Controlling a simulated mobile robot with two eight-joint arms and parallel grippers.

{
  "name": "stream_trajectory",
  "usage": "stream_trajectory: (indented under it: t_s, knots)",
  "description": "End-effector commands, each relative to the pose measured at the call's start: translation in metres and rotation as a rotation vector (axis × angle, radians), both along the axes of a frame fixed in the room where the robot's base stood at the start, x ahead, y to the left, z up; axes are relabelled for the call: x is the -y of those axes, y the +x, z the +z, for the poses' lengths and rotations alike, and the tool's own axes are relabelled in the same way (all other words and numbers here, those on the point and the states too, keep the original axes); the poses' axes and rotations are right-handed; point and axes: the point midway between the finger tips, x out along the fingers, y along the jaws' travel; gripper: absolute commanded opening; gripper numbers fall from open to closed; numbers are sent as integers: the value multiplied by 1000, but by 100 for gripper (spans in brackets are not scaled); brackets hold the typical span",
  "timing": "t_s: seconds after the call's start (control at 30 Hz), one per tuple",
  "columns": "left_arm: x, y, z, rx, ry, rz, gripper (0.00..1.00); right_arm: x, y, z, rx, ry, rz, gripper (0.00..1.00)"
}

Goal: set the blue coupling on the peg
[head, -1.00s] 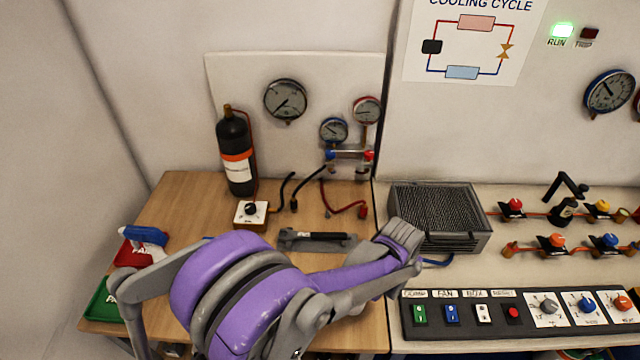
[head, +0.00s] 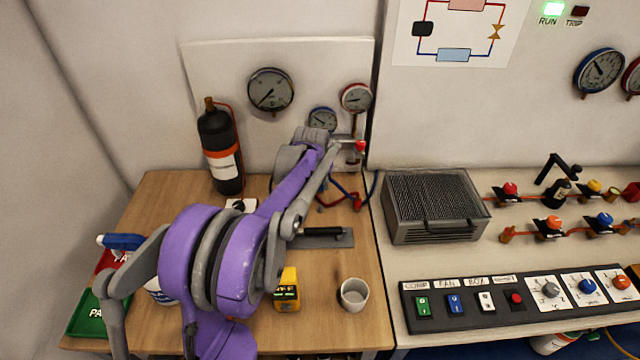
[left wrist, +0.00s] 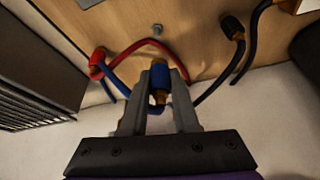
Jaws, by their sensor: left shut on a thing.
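The blue coupling (left wrist: 160,76), with brass ends, is between the fingers of my left gripper (left wrist: 161,90), which is shut on it. Its blue hose bends away to the left in the left wrist view. A small grey metal stub (left wrist: 157,30), which looks like the peg, stands on the wooden table, apart from the coupling and beyond it in that view. In the head view my left arm reaches up to the gauge manifold, and the coupling and fingertips are hidden or too unclear to tell. My right gripper is not in view.
A red coupling (left wrist: 97,64) with a red hose and a black hose end (left wrist: 232,27) lie near the stub. A black cylinder (head: 221,150), a vented box (head: 435,207), a yellow meter (head: 287,292) and a cup (head: 354,294) stand around.

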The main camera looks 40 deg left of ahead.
Motion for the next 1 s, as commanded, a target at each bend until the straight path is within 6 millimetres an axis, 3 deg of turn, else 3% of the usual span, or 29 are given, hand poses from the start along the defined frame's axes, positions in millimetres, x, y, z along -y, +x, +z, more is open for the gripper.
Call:
stream_trajectory:
  t_s: [0.27, 0.8, 1.0]
  knots:
    - [1, -1, -4, -1, 0, 0, 0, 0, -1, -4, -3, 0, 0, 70]
    - [1, -1, -47, -1, 0, 0, 0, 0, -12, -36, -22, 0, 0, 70]
    - [1, -1, -53, 0, 0, 0, 0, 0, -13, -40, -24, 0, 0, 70]
